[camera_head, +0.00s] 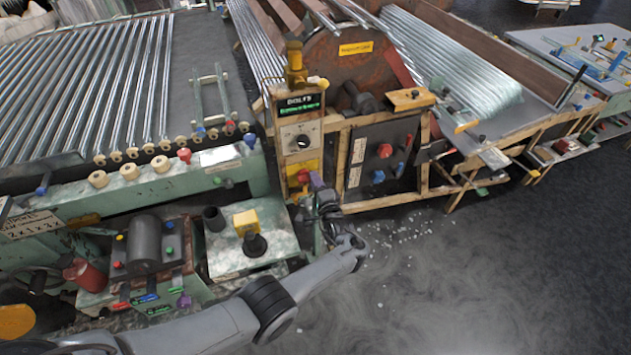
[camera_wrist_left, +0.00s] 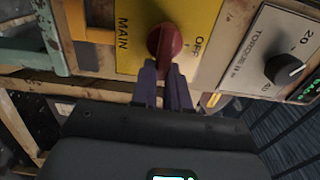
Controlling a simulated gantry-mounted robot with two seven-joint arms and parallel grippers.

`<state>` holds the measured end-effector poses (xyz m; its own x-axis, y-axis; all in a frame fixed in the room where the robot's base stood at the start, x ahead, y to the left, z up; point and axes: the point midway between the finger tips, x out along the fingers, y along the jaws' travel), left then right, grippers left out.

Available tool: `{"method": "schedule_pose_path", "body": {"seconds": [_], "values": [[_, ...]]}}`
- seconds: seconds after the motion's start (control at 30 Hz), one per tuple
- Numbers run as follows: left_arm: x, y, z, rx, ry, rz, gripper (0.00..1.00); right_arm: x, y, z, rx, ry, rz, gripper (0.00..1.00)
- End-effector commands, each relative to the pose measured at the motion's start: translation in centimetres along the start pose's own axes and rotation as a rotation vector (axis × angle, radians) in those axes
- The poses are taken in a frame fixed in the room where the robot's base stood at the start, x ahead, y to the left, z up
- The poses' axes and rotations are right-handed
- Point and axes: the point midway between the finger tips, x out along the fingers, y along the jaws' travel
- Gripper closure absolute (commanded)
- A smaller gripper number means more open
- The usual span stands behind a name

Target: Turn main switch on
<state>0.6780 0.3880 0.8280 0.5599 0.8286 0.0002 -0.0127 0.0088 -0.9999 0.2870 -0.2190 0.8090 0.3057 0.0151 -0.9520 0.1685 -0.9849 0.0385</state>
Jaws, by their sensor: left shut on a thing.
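The main switch is a red rotary knob on a yellow plate. In the wrist view the knob (camera_wrist_left: 165,40) sits in the middle of the plate (camera_wrist_left: 205,15), with "MAIN" printed to its left and "OFF" to its right. In the head view the knob (camera_head: 303,177) is low on the wooden control post. My left gripper (camera_head: 317,183) reaches up to it from below. Its two fingers, also in the wrist view (camera_wrist_left: 163,70), are shut on the knob's lower part. The fingers partly hide the knob, so its exact setting is unclear. My right gripper is not in view.
Above the plate on the post is a grey dial panel (camera_head: 300,137) with a black dial (camera_wrist_left: 283,69) and a green display (camera_head: 299,104). A dark panel with red and blue knobs (camera_head: 383,150) stands to the right. Glass crumbs (camera_head: 400,238) lie on open floor at the right.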

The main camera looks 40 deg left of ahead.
Motion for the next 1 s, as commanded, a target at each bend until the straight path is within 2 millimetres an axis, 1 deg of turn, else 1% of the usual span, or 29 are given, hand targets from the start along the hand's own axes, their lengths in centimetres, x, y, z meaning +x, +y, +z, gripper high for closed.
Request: {"method": "schedule_pose_path", "body": {"seconds": [0.13,0.17,0.3,0.33,0.67,0.77,0.83,1.0], "values": [[0.0,0.1,0.0,0.002,0.000,0.001,1.00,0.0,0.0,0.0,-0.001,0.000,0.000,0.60],[0.0,0.1,0.0,0.002,0.000,0.001,0.82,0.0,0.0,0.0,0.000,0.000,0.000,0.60],[0.0,0.1,0.0,0.001,0.000,0.001,0.61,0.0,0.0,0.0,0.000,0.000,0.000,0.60],[0.0,0.0,0.0,0.001,0.000,0.001,0.60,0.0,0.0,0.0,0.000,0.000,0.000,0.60],[-0.3,0.0,0.0,0.000,0.000,0.001,0.60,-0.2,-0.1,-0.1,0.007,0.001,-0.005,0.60],[-1.0,-0.1,0.0,0.000,0.001,0.001,0.60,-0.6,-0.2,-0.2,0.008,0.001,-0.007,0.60],[-1.9,-0.2,0.0,0.000,0.002,0.002,0.60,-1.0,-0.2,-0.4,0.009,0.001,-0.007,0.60],[-4.8,-0.2,0.0,0.000,0.002,0.003,0.60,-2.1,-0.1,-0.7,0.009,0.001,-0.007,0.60]]}}
